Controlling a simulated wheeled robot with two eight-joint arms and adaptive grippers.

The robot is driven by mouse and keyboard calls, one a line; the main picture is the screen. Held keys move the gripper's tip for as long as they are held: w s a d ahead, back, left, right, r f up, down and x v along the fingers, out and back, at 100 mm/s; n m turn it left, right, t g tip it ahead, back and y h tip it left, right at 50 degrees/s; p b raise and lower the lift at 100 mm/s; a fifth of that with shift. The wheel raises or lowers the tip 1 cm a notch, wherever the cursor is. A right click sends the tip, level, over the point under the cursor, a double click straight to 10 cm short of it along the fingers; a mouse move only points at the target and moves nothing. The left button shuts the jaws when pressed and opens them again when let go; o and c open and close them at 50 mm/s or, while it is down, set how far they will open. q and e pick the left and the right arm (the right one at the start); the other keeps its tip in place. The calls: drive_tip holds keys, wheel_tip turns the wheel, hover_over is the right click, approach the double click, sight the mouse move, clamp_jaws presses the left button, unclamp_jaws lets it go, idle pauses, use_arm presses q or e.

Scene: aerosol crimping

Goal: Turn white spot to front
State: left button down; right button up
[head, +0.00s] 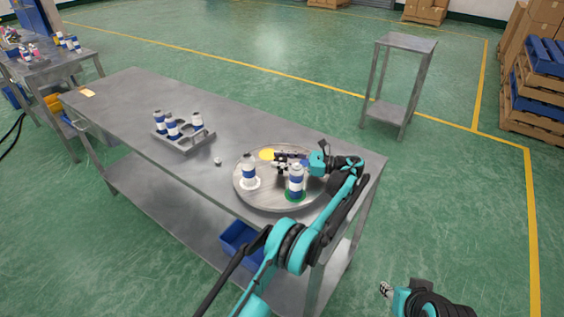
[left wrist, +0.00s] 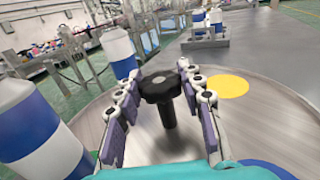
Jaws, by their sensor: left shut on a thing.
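A round metal turntable (head: 268,202) sits near the right end of the steel table. Its white spot (head: 250,185) is at the left, under a white-and-blue can (head: 249,170). A green spot (head: 295,197) at the front holds another white-and-blue can (head: 295,180). A bare yellow spot (head: 267,154) is at the back; it also shows in the left wrist view (left wrist: 228,86). My left gripper (head: 281,162) is over the turntable's middle, its fingers shut on the black centre knob (left wrist: 160,87). My right gripper (head: 385,289) hangs away from the table; its fingers are too small to judge.
A grey tray (head: 187,147) with several cans stands left of the turntable on the table (head: 120,110). A small white object (head: 218,161) lies between them. Blue bins (head: 238,240) are on the lower shelf. A tall stand (head: 405,42) is behind, with clear floor around it.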

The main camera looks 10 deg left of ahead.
sight(281, 159)
use_arm(q)
drive_tip(key=shift+f, duration=0.1)
idle(0.3)
drive_tip(key=c, duration=0.9)
unclamp_jaws()
wheel_tip(281, 159, up, 10)
drive_tip(key=shift+r, duration=0.1)
